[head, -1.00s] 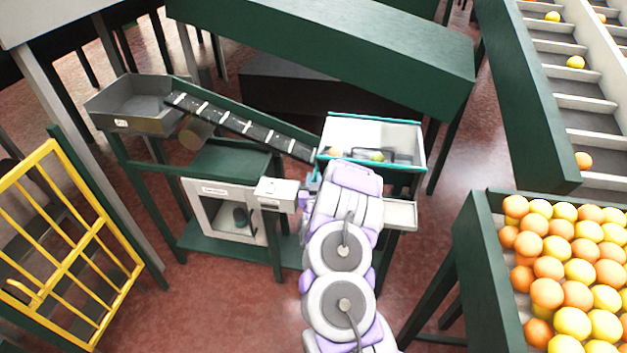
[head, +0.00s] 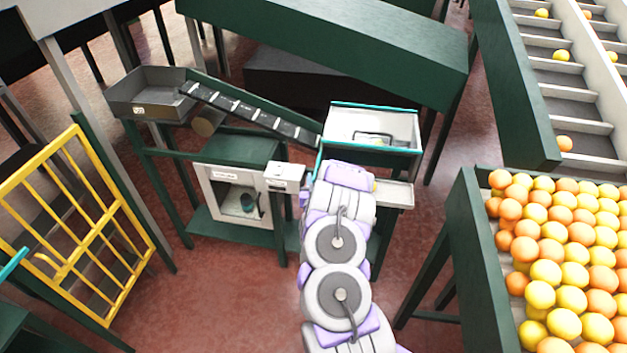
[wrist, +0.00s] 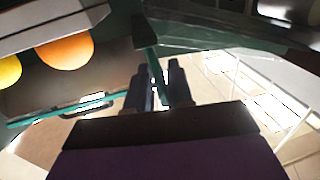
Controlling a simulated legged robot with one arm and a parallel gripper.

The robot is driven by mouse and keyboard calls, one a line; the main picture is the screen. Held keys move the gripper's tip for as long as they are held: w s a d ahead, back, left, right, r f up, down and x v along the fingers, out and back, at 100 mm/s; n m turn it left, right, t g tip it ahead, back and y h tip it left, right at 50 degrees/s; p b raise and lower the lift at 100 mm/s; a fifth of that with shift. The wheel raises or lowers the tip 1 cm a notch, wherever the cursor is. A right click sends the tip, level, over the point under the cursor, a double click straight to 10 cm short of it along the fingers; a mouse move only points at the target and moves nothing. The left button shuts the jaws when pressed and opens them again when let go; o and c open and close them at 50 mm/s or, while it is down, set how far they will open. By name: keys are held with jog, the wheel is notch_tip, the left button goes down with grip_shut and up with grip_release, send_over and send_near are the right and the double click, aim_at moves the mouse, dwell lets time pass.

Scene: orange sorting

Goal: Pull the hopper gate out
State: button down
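The hopper is a pale bin with a teal rim (head: 376,104) at the lower end of the conveyor in the head view. My gripper (wrist: 160,88) shows in the wrist view; in the head view my arm covers it in front of the hopper. Its two dark fingers are close together, with a narrow green-teal bar (wrist: 152,58), apparently part of the gate, running down between them. They look shut on it. The rest of the gate is hard to make out. An orange fruit (wrist: 65,51) and a yellow fruit (wrist: 9,71) show at the wrist view's upper left.
A small pale tray (head: 396,195) juts out right of my arm, with a bit of yellow beside it. The sloped conveyor (head: 250,113) and white cabinet (head: 218,198) stand left. A fruit-filled bin (head: 460,235) is at right, a yellow barrier (head: 88,225) at left.

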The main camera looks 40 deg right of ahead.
jog(key=shift+w+y, duration=0.3)
jog(key=shift+w, duration=0.1)
jog(key=c, duration=1.4)
grip_release()
jog(key=shift+d+f, duration=0.2)
jog(key=shift+d, duration=0.15)
jog(key=shift+o, duration=0.9)
jog(key=shift+a, duration=0.1)
jog(key=shift+a+r, duration=0.35)
jog(key=shift+a, duration=0.5)
jog(key=shift+s+d+f, duration=0.1)
jog(key=shift+d+f, duration=0.15)
jog(key=shift+d, duration=0.65)
jog(key=shift+s+a+r, duration=0.1)
jog(key=shift+s+a, duration=0.1)
jog(key=shift+a, duration=0.15)
jog(key=b+v, duration=0.1)
jog(key=v, duration=1)
jog(key=shift+s+f, duration=0.1)
jog(key=shift+f, duration=0.2)
